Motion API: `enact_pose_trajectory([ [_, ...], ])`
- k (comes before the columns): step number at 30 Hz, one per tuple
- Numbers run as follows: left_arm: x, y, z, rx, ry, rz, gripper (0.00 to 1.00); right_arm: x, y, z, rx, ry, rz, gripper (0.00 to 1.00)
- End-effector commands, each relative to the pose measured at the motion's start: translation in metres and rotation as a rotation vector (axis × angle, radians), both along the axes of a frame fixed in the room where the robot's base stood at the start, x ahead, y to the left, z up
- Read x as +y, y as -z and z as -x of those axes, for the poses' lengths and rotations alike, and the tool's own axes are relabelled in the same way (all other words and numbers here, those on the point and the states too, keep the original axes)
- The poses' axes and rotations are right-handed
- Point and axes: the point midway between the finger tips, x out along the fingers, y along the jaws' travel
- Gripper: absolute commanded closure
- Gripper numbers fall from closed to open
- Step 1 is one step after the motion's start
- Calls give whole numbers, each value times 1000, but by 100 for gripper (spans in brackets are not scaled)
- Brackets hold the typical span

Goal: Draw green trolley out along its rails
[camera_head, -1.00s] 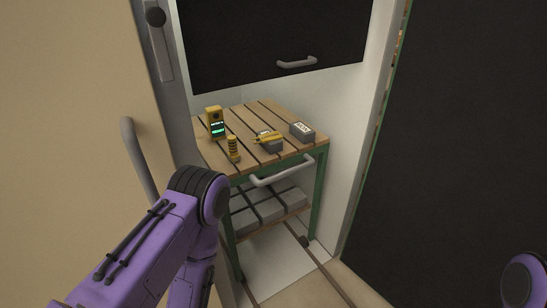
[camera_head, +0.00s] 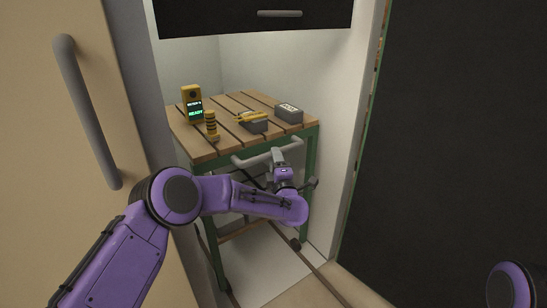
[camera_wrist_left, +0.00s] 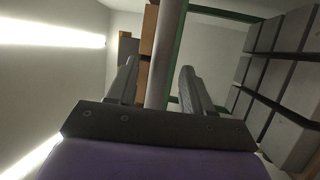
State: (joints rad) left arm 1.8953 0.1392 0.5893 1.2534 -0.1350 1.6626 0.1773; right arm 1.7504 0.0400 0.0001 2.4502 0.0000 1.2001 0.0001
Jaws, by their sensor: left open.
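The green trolley (camera_head: 311,160) has a green frame and a slatted wooden top, and stands in a recess. Its grey bar handle (camera_head: 246,160) runs along its front edge. Dark rails (camera_head: 325,283) run along the floor from under it. My left gripper (camera_head: 278,157) is at the right half of the handle. In the left wrist view the handle (camera_wrist_left: 166,45) passes between the two open fingers (camera_wrist_left: 158,82), with no clear grip on it. My right gripper is out of view; only part of my right arm shows at the lower right.
On the trolley top stand a yellow device (camera_head: 192,103) with a lit screen, a yellow-black striped post (camera_head: 211,125), and grey boxes (camera_head: 289,114), one with a yellow tool on it. A beige door (camera_head: 60,200) is close on the left, a dark panel (camera_head: 450,150) on the right.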

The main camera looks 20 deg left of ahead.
Motion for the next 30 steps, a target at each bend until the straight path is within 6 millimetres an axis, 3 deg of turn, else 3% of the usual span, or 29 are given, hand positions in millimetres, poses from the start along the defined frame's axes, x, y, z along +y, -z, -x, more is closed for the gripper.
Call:
enact_pose_trajectory([
  [6,15,-4,-29,1,1,0,49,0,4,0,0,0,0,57],
  [15,18,-6,-33,3,2,-2,49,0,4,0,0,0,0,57],
  [16,18,-6,-33,3,2,-2,53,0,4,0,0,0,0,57],
  [20,18,-6,-33,3,2,-2,95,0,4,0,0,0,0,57],
  [21,18,-6,-33,3,2,-3,100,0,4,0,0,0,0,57],
  [30,23,-5,-32,4,-9,-2,100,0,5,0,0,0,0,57],
])
